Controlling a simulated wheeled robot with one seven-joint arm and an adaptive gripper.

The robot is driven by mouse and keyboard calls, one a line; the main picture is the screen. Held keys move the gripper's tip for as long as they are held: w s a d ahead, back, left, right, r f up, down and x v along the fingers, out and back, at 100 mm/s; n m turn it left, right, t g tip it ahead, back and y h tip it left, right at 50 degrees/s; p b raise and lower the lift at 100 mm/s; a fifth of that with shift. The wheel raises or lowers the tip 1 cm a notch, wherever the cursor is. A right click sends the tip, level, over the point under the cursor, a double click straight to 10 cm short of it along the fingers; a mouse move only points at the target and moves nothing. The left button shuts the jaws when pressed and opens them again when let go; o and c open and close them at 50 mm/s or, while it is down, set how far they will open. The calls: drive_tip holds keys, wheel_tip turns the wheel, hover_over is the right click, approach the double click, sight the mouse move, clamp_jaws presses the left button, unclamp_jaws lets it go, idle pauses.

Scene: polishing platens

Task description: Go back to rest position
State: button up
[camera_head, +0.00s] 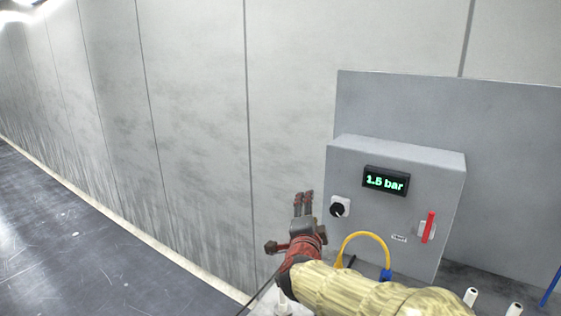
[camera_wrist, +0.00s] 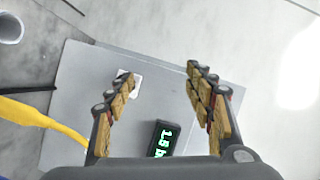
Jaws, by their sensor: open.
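My gripper (camera_head: 303,202) is in front of the wall, just left of the grey control box (camera_head: 384,235) in the head view. In the wrist view my gripper (camera_wrist: 158,82) has its fingers spread wide apart, with nothing between them but the view of the box behind. The box carries a black knob (camera_head: 337,209), a lit display (camera_head: 386,181) reading 1.5 bar and a red lever (camera_head: 429,227) that stands upright. In the wrist view the display (camera_wrist: 163,138) shows between the fingers, and one finger partly hides the knob's white plate (camera_wrist: 133,83).
A yellow hose (camera_head: 366,236) arches in front of the box, close to my arm. White cylinders (camera_head: 471,296) stand at the lower right beside a blue rod (camera_head: 550,287). A grey back panel (camera_head: 510,170) rises behind the box. The floor at left (camera_head: 70,230) is clear.

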drive_tip(key=s+a+r+n+g+y+p, duration=0.1)
drive_tip(key=s+r+n+g+y+p, duration=0.15)
drive_tip(key=s+n+y, duration=0.35)
drive_tip(key=s+d+f+n+g+h, duration=0.1)
drive_tip(key=s+d+f+n+g, duration=0.1)
drive_tip(key=s, duration=0.8)
drive_tip(key=s+d+f+n+g+h+p, duration=0.1)
drive_tip(key=s+d+f+n+g, duration=0.2)
drive_tip(key=s, duration=0.8)
drive_tip(key=s+d+f+n+g+h+p, duration=0.1)
drive_tip(key=s+d+f+n+g, duration=0.2)
drive_tip(key=s, duration=0.8)
drive_tip(key=d+n, duration=0.2)
drive_tip(key=shift+d+f, duration=0.3)
drive_tip(key=shift+d, duration=0.1)
